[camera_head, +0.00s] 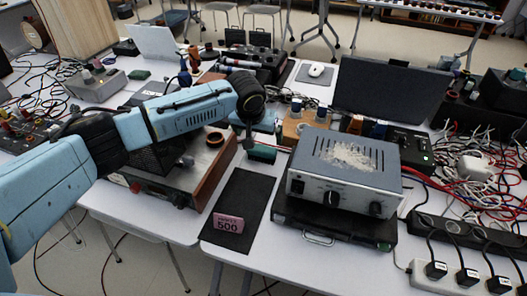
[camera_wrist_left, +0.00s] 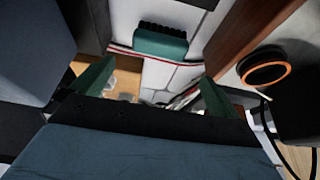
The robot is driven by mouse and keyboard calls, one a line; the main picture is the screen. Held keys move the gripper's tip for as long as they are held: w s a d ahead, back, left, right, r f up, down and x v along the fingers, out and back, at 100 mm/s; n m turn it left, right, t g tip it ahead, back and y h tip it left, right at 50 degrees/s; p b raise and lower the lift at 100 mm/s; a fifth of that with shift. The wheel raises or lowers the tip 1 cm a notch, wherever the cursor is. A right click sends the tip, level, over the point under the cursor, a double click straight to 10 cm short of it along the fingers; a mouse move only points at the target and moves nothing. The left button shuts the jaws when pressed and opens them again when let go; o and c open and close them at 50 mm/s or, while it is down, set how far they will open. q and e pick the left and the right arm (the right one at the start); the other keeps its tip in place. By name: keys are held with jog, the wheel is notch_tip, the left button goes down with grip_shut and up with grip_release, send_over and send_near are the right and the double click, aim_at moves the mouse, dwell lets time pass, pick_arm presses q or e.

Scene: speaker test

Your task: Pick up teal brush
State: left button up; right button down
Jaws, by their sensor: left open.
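The teal brush (camera_head: 263,153) lies on the white table between the wood-sided device and the grey metal box, just right of my left gripper in the head view. In the left wrist view, the teal brush (camera_wrist_left: 160,42) shows with dark bristles along its upper edge, beyond the fingertips. My left gripper (camera_head: 250,138) hangs over the table close to the brush, and the arm hides part of the area. In the wrist view my left gripper (camera_wrist_left: 153,82) has its two green fingers spread apart with nothing held between them. My right gripper is out of view.
The wood-sided device (camera_head: 207,178) stands to the left of the brush and the grey metal box (camera_head: 345,172) to the right, on a black case (camera_head: 330,222). A black mat (camera_head: 240,205) with a pink 500 label lies in front. Red and white cables (camera_head: 480,165) crowd the right.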

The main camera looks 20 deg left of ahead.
aim_at(262, 148)
pick_arm(q)
jog(key=x, duration=0.3)
jog(key=shift+f+b, duration=0.15)
jog(key=shift+b, duration=0.25)
jog(key=shift+w+f, duration=0.2)
jog(key=shift+f, duration=0.2)
jog(key=b+x, duration=0.2)
jog(key=x, duration=0.3)
jog(key=shift+w+f+b, duration=0.15)
jog(key=shift+f+b, duration=0.1)
jog(key=shift+b, duration=0.05)
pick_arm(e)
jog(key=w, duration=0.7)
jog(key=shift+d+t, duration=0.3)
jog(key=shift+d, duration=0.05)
pick_arm(q)
jog(key=shift+c, duration=0.3)
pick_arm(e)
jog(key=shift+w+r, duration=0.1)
pick_arm(q)
jog(key=c, duration=0.8)
